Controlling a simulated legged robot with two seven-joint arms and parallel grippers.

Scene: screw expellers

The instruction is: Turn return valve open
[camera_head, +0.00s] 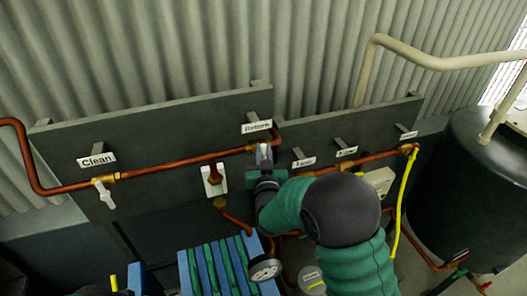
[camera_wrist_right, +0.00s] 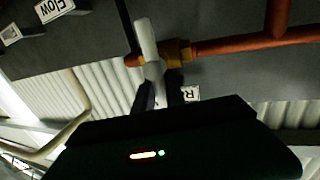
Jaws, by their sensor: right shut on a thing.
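The return valve sits on the copper pipe below the "Return" label (camera_head: 256,127) on the grey panel. In the head view my right gripper (camera_head: 264,157) covers most of it. The right wrist view shows its white handle (camera_wrist_right: 147,40) beside a brass fitting (camera_wrist_right: 178,51), lying roughly crosswise to the pipe. My right gripper (camera_wrist_right: 160,88) is shut on the handle, with a dark finger on each side of its near end. The exact contact is dark and partly hidden. My left gripper is not clearly visible.
A clean valve (camera_head: 104,192) with a white handle hangs at the left under the "Clean" label (camera_head: 97,160). More labelled valves and a yellow hose (camera_head: 402,195) are at the right. A pressure gauge (camera_head: 265,268) and blue-green plates (camera_head: 222,268) stand below. A dark tank (camera_head: 475,190) is at far right.

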